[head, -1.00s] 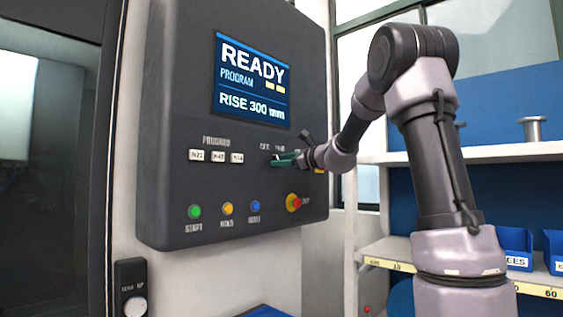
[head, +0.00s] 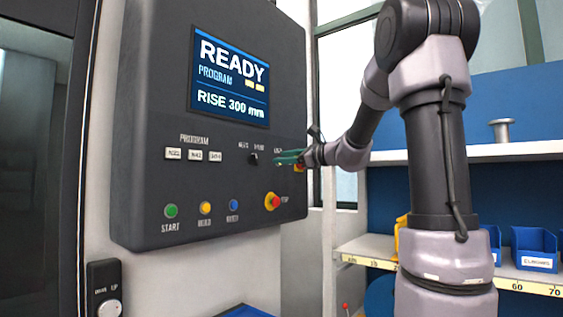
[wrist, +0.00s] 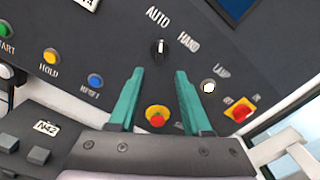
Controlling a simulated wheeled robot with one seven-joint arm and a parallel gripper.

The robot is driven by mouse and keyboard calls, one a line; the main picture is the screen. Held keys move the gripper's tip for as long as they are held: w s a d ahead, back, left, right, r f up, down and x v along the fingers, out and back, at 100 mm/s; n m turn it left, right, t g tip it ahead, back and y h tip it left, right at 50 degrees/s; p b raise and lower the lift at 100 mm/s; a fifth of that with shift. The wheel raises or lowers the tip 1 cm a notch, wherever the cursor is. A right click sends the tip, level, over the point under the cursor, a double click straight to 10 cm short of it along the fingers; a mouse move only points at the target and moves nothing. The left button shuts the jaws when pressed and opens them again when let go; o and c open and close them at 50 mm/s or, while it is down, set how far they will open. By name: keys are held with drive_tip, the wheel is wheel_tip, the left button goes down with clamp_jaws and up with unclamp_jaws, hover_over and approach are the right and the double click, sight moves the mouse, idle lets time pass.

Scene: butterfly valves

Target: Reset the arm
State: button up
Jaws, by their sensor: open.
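My gripper (head: 288,157) is in front of the right side of the dark control panel (head: 150,120). Its two green fingers also show in the wrist view (wrist: 157,75), apart with nothing between them. The black selector knob (head: 253,158) stands just left of the fingers in the head view. In the wrist view the knob (wrist: 159,48), labelled AUTO and HAND, lies beyond the fingertips, clear of them. My arm bends down to the panel from the right. The screen (head: 230,78) reads READY, PROGRAM, RISE 300 mm.
A red stop button (head: 272,201) is below the gripper. Green (head: 171,211), yellow (head: 205,208) and blue (head: 233,205) buttons are left of it. A red-yellow switch (wrist: 240,110) and a pale lamp (wrist: 208,86) are to the right. Shelves with blue bins (head: 535,249) stand behind my arm.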

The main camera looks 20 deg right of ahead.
drive_tip(key=s+a+f+n+g+h, duration=0.1)
drive_tip(key=s+a+f+n+g, duration=0.25)
drive_tip(key=s, duration=0.45)
drive_tip(key=s+a+f+n+g, duration=0.2)
drive_tip(key=s+a+f+n, duration=0.1)
drive_tip(key=s+n, duration=0.3)
drive_tip(key=s+d+f+n+g+h, duration=0.1)
drive_tip(key=s+d+f+n+h, duration=0.1)
drive_tip(key=s, duration=0.6)
drive_tip(key=s+d+f+n+g+h, duration=0.1)
drive_tip(key=s+d+f+n+h, duration=0.2)
drive_tip(key=s+f+n+h, duration=0.2)
drive_tip(key=s+f+n, duration=0.2)
drive_tip(key=s+f, duration=0.2)
drive_tip(key=shift+d, duration=0.25)
